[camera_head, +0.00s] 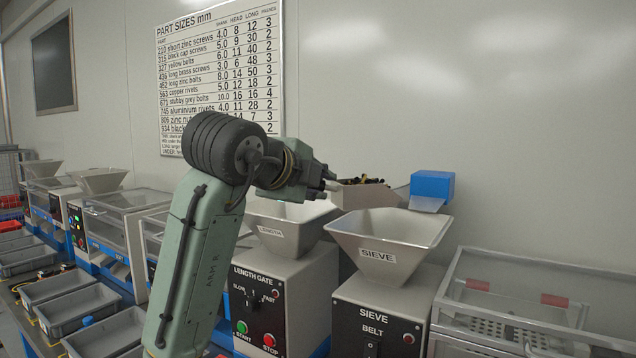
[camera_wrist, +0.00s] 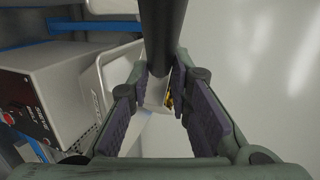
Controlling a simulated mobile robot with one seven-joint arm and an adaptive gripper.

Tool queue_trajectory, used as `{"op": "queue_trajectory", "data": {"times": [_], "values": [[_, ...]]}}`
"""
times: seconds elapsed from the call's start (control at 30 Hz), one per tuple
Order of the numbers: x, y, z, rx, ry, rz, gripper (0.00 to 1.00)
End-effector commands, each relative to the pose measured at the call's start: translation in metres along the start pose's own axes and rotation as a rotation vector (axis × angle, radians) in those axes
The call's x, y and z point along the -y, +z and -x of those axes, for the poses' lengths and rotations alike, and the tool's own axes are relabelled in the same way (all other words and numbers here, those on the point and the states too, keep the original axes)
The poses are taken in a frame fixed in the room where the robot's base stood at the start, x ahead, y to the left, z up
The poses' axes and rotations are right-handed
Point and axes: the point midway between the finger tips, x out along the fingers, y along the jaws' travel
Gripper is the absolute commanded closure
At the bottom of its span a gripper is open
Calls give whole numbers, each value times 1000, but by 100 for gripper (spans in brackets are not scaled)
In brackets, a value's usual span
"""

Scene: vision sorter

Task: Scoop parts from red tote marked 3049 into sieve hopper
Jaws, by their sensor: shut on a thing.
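My gripper (camera_head: 326,182) is up at hopper height, to the upper left of the sieve hopper (camera_head: 390,238). In the wrist view its purple pads (camera_wrist: 162,95) are shut on a dark round bar (camera_wrist: 163,35), which looks like a scoop handle. Black and brassy parts (camera_head: 362,182) show just right of the gripper in a brownish-grey holder; I cannot tell whether that is the scoop's bowl or a bin behind. Yellow parts (camera_wrist: 169,101) also show between the fingers. The sieve hopper's open mouth faces up. I cannot make out a tote marked 3049.
The length gate hopper (camera_head: 287,228) stands under and behind my gripper. A blue block (camera_head: 432,185) on a grey plate stands behind the sieve hopper. A clear-walled box (camera_head: 510,305) stands at right. Grey totes (camera_head: 75,302) line the left; small red totes (camera_head: 10,201) are far left.

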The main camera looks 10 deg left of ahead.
Motion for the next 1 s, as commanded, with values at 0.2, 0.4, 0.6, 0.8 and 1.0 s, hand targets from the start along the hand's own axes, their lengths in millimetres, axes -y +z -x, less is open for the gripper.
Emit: {"op": "queue_trajectory", "data": {"times": [0.2, 0.4, 0.6, 0.8, 1.0], "values": [[-11, -1, -4, 4, 8, -12, 100], [-9, -2, -4, 10, 25, -31, 100], [-3, -4, -4, 22, 60, -69, 100], [4, -6, -4, 34, 95, -105, 100], [10, -8, -4, 46, 129, -141, 100]]}}
